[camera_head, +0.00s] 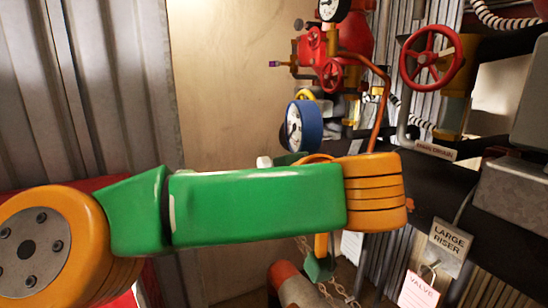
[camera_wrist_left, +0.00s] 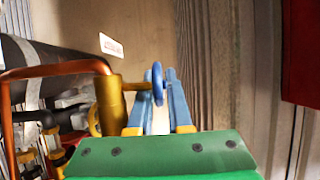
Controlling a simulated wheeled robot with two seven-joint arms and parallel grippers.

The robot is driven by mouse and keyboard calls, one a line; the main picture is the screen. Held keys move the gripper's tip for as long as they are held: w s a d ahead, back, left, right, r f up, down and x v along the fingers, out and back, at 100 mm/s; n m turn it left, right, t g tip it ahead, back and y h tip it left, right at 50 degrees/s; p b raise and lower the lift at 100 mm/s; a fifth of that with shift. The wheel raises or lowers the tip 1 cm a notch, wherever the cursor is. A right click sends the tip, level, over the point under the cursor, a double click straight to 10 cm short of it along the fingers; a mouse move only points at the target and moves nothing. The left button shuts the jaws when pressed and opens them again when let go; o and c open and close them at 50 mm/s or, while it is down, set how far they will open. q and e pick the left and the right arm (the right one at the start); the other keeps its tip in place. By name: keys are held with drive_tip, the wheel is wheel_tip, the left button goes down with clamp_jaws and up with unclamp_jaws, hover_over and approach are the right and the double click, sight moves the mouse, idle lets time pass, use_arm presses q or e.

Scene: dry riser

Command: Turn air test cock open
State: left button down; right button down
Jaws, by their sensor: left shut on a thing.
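In the left wrist view, a blue round wheel or handle (camera_wrist_left: 158,80) sits edge-on at the end of a short brass stem (camera_wrist_left: 134,87) from a yellow-brass fitting (camera_wrist_left: 110,105). My left gripper (camera_wrist_left: 164,85) has its blue fingers on either side of this wheel and is shut on it. I cannot read a label on the wheel, nor tell how far it is turned. In the head view, my green and orange left arm crosses the middle and hides its gripper and the wheel. My right gripper is in neither view.
A blue-rimmed gauge (camera_head: 295,126), a copper pipe (camera_head: 387,100) and a red handwheel (camera_head: 432,57) stand close beyond my arm. A black pipe (camera_wrist_left: 45,70) and the copper pipe (camera_wrist_left: 55,69) lie left of my gripper. A tag reading LARGE RISER (camera_head: 449,243) hangs at lower right.

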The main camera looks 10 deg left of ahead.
use_arm(q)
drive_tip(key=f+g+h+p, duration=0.1)
drive_tip(key=p, duration=0.2)
drive_tip(key=shift+g, duration=0.3)
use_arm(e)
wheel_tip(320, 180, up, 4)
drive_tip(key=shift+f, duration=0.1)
use_arm(q)
drive_tip(key=c, duration=1.1)
unclamp_jaws()
drive_tip(key=shift+b+v, duration=0.7)
drive_tip(key=shift+v, duration=2.6)
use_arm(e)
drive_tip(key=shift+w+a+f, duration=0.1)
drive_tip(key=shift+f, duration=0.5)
